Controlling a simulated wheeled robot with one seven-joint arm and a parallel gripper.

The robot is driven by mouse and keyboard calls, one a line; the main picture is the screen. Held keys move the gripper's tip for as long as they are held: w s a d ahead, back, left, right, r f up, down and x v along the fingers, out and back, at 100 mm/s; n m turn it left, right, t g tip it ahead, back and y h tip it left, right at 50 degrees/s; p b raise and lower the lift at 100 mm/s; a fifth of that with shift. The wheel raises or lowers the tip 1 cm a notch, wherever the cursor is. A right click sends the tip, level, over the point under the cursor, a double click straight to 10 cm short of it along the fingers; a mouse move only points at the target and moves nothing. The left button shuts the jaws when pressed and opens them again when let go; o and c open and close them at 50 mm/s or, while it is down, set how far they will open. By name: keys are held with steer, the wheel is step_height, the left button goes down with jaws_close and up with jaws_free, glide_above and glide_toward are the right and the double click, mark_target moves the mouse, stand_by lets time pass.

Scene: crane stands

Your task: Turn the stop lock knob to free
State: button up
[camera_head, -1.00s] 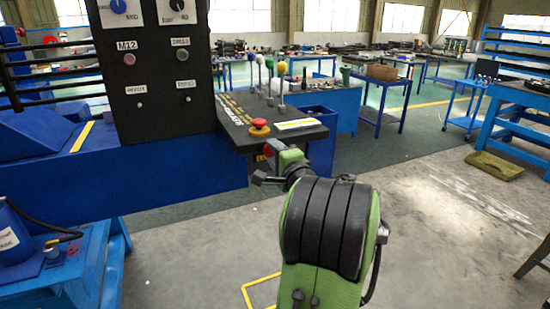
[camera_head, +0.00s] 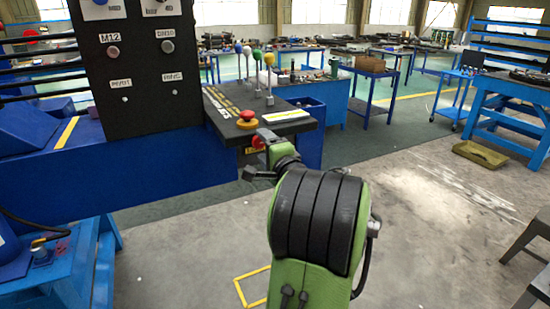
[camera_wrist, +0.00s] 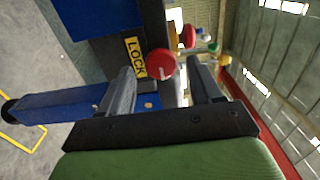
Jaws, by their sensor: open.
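The stop lock knob, a red round knob (camera_wrist: 161,63), sits on the console's front face beside a yellow LOCK label (camera_wrist: 134,57) in the wrist view. A small part of the red knob also shows in the head view (camera_head: 258,141), just above my gripper. My gripper (camera_wrist: 163,76) is open. Its two dark fingers stand on either side of the knob's line in the wrist view, with the knob between and beyond the tips. I cannot tell whether they touch it. In the head view my wrist hides most of the gripper.
A red mushroom button (camera_head: 247,115) on a yellow base stands on the console top (camera_head: 222,103), just above the knob. Several ball-topped levers (camera_head: 258,62) rise behind it. A tall black panel (camera_head: 135,70) stands at left. Open floor (camera_head: 410,220) lies at right.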

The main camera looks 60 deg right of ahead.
steer(key=b+v, duration=0.2)
steer(key=v, duration=1.2)
steer(key=shift+s+a, duration=0.15)
steer(key=shift+s, duration=0.15)
